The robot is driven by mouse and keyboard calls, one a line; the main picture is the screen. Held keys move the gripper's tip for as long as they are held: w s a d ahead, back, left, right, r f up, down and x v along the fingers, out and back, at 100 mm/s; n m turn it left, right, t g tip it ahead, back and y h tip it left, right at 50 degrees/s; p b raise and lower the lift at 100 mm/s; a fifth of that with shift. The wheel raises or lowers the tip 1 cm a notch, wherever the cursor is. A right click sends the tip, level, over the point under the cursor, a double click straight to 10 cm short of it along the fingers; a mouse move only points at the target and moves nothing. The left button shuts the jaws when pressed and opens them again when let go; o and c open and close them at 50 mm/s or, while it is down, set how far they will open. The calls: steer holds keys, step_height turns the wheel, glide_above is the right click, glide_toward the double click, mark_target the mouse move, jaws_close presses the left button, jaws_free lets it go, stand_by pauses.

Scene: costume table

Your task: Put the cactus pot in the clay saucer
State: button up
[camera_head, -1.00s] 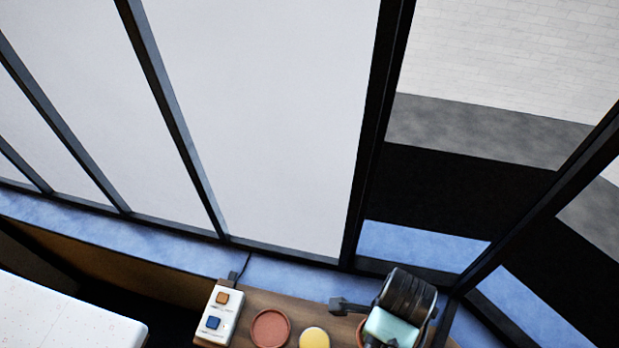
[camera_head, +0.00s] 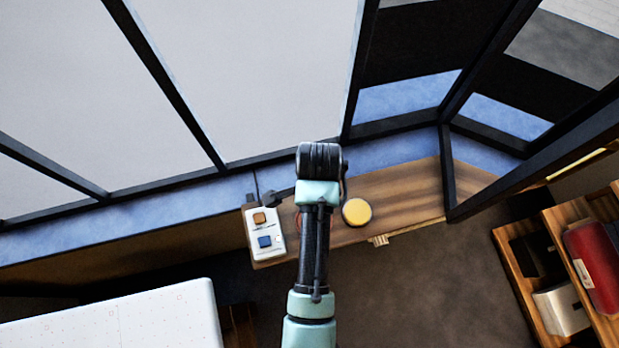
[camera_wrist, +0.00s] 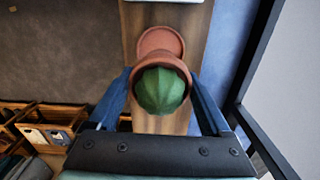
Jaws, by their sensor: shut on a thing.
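The cactus pot (camera_wrist: 137,76) is a terracotta pot with a round green ribbed cactus in it. In the wrist view my gripper (camera_wrist: 160,80) has its blue fingers on either side of the pot and is shut on it. The clay saucer (camera_wrist: 161,40), round and reddish, lies on the wooden surface just beyond the pot, partly covered by the pot's rim. I cannot tell the height of the pot above it. In the head view my arm hides the pot and most of the saucer, leaving a thin red sliver (camera_head: 299,220).
A wooden shelf (camera_head: 405,196) runs along the window. A white box with orange and blue buttons (camera_head: 265,232) stands left of my arm, and a round yellow object (camera_head: 357,212) to its right. A wooden rack with a red item (camera_head: 597,262) is at far right.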

steer(key=shift+a+f, duration=0.1)
steer(key=shift+f, duration=3.45)
steer(key=shift+f, duration=0.1)
steer(key=o, duration=1.3)
step_height(320, 180, up, 12)
steer(key=shift+r, duration=0.15)
steer(key=shift+s, duration=0.1)
